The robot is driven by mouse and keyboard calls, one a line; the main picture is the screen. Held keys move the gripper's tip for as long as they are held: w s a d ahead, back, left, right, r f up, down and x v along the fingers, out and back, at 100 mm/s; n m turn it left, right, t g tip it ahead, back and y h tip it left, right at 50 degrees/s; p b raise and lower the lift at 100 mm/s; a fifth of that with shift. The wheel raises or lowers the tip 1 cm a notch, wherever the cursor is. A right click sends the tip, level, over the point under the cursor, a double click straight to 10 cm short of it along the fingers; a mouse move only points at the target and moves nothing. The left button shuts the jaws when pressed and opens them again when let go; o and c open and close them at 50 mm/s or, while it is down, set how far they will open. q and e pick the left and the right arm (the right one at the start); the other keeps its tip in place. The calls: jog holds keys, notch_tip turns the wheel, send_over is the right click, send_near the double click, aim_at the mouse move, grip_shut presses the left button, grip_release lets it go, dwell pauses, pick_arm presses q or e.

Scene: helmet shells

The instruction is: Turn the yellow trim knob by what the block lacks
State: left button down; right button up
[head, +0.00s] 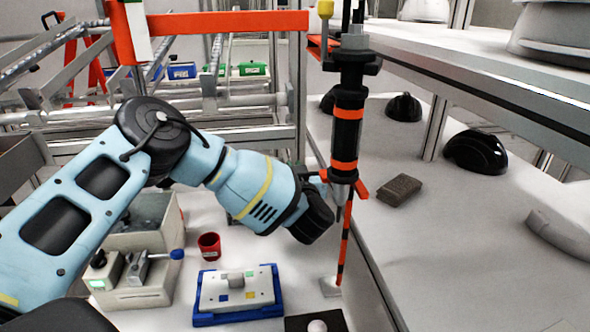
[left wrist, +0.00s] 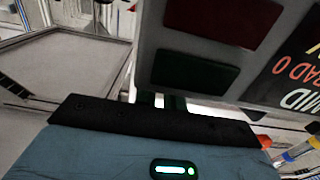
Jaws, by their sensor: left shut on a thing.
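My left arm comes in from the left in the head view. Its gripper (head: 328,187) is beside the lower end of a hanging black and orange driver (head: 347,130) and partly hidden by it. In the left wrist view the gripper (left wrist: 170,103) is shut, but I cannot make out what is between its fingers. A grey panel (left wrist: 205,62) with dark red and dark green patches and a black label (left wrist: 290,75) fills the space beyond them. A small yellow knob-like part (head: 325,9) shows at the top; I cannot tell whether it is the trim knob.
A blue tray (head: 205,319) holds a pale plate with coloured squares. A red cup (head: 209,246) stands behind it. A brown-grey block (head: 399,189) and black shells (head: 475,152) lie on the right-hand bench. A striped pole (head: 345,240) stands below the driver.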

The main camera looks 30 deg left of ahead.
pick_arm(q)
jog(key=shift+y, duration=0.3)
pick_arm(e)
jog(key=shift+w+r, duration=0.1)
jog(key=shift+r, duration=0.05)
pick_arm(q)
jog(key=shift+d+n+g+y, duration=0.1)
jog(key=shift+n+g+y, duration=0.9)
jog(key=shift+n+g, duration=0.15)
jog(key=shift+f+n+g+y, duration=0.1)
jog(key=shift+n+g+y, duration=0.7)
jog(key=shift+g, duration=0.25)
jog(key=n+g+y, duration=0.1)
jog(key=n+g, duration=0.1)
jog(key=shift+f+g, duration=0.15)
jog(key=shift+g, duration=0.15)
jog(key=shift+n+g+y+b, duration=0.7)
jog(key=shift+n+g, duration=0.25)
jog(key=shift+g, duration=0.55)
pick_arm(e)
jog(key=shift+s+f, duration=0.8)
jog(key=shift+f, duration=0.3)
jog(key=shift+w+r, duration=0.15)
jog(key=shift+w, duration=0.1)
pick_arm(q)
jog(key=c, duration=1.5)
grip_release()
jog(key=shift+r, duration=0.2)
pick_arm(e)
jog(key=shift+s, duration=0.1)
